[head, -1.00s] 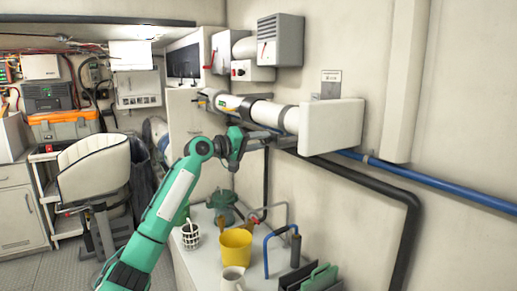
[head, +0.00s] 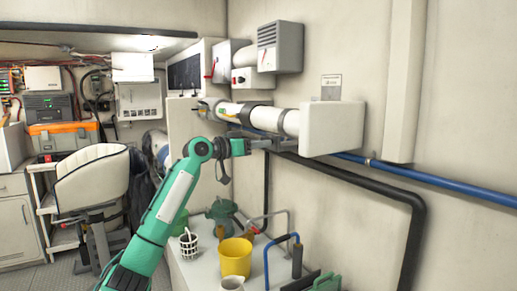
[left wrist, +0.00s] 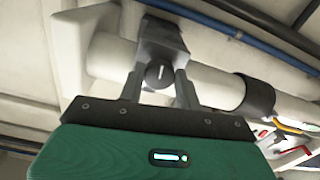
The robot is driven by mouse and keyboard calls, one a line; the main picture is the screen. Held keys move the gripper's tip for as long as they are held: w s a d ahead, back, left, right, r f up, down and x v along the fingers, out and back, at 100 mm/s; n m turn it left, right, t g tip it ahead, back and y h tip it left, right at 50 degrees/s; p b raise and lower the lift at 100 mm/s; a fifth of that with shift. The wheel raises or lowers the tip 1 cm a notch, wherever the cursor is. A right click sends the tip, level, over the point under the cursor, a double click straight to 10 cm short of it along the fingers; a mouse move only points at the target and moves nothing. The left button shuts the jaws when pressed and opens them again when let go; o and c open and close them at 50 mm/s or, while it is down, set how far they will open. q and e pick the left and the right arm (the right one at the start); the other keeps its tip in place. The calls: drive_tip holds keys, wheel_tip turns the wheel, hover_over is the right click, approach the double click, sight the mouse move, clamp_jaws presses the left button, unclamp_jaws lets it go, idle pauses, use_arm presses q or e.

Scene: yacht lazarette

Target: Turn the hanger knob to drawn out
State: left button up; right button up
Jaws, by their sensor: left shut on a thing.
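The hanger knob (left wrist: 158,75) is a small dark round knob with a pale line on its face, in the left wrist view. It sits on a dark grey hanger bracket (left wrist: 162,38) against a white pipe (left wrist: 215,82). The pale line looks close to upright in that picture. My left gripper (left wrist: 160,82) has one finger on each side of the knob and is shut on it. In the head view, my left gripper (head: 266,144) is just under the white pipe (head: 262,119), beside the white box at its end. The knob cannot be made out there. My right gripper is not in view.
A white box (head: 331,128) stands out from the wall right of the gripper. A blue pipe (head: 430,178) and a black pipe (head: 413,225) run along the wall. Below, a counter holds a yellow bucket (head: 236,257), a white basket (head: 189,243) and a blue hooked tube (head: 267,257).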

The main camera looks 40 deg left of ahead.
use_arm(q)
drive_tip(key=shift+w+f+m, duration=0.1)
drive_tip(key=shift+f+m, duration=0.15)
drive_tip(key=shift+m, duration=0.55)
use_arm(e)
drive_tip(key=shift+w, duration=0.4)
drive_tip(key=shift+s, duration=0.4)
